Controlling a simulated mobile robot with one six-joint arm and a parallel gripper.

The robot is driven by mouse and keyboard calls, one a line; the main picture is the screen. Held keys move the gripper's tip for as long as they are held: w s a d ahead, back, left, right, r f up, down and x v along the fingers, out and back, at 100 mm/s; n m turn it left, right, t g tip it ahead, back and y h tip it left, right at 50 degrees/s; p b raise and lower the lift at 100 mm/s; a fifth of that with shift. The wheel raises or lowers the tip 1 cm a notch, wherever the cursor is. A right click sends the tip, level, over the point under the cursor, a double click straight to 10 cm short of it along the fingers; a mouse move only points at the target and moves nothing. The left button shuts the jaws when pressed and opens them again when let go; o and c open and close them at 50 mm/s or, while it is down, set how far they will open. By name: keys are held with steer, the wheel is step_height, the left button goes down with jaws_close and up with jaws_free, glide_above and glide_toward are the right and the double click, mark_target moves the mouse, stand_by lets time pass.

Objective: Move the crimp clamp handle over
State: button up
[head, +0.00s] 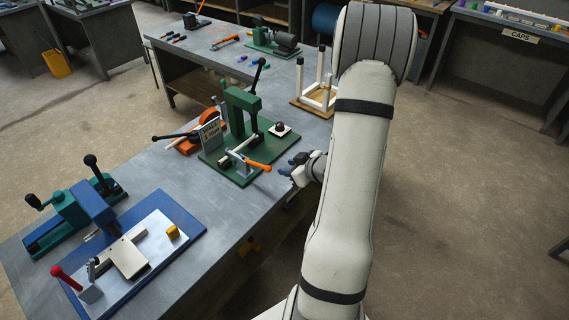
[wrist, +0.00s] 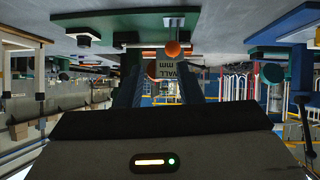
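A green fixture plate (head: 222,168) on the bench carries a small metal clamp (head: 238,159) with an orange handle (head: 258,166) that points right, toward the bench's front edge. My gripper (head: 289,167) is just right of the handle's end, with a small gap seen between them in the head view. In the wrist view the orange handle (wrist: 172,48) shows end-on, ahead of and roughly between my two dark fingers. The fingers are apart and nothing is seen held. I cannot tell the exact distance to the handle.
A green press frame (head: 241,108) with a black lever stands behind the clamp, beside a lettered sign (head: 211,133) and an orange tool (head: 190,143). A blue fixture (head: 185,222) with a red-handled clamp is at the left.

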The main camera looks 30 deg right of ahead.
mark_target(271, 169)
steer(key=w+a+f+y+b, duration=0.1)
steer(key=w+a+f+b, duration=0.2)
steer(key=w+f, duration=0.1)
steer(key=shift+w+f+t, duration=0.3)
steer(key=shift+w+t, duration=0.1)
steer(key=shift+w, duration=0.15)
steer(key=shift+w+a, duration=0.1)
steer(key=shift+w, duration=0.1)
steer(key=shift+c, duration=0.4)
steer(key=shift+r+y, duration=0.1)
steer(key=shift+y, duration=0.2)
steer(key=c, duration=0.4)
steer(key=shift+r, duration=0.1)
